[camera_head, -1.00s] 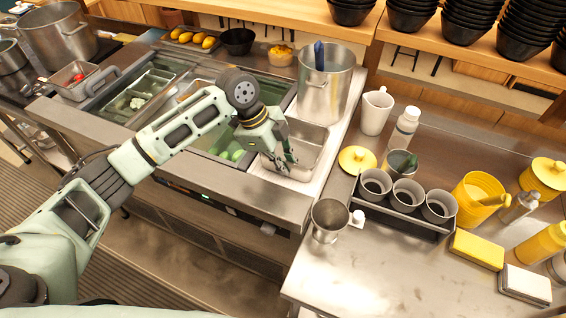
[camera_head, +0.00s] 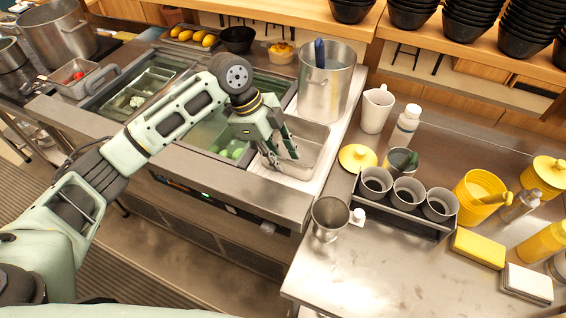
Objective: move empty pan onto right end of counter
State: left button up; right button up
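The empty pan (camera_head: 313,154) is a small rectangular metal pan at the right end of the cold-well counter (camera_head: 240,188), below the tall pot. My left gripper (camera_head: 280,160) is at the pan's left side, pointing down. Its two fingers look apart, one reaching over the pan's inside and the other near its left rim. I cannot tell whether either finger touches the pan. The gripper hides part of the pan's left wall. My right gripper is not in view.
A tall metal pot (camera_head: 325,85) with a blue-handled utensil stands just behind the pan. To the right, a steel table (camera_head: 370,275) holds a metal cup (camera_head: 328,218), a rack of grey cups (camera_head: 400,215), a white pitcher (camera_head: 376,108) and yellow containers. Its front is clear.

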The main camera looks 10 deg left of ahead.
pick_arm(q)
jog(key=b+v, duration=0.1)
jog(key=v, duration=0.8)
jog(key=shift+r, duration=0.15)
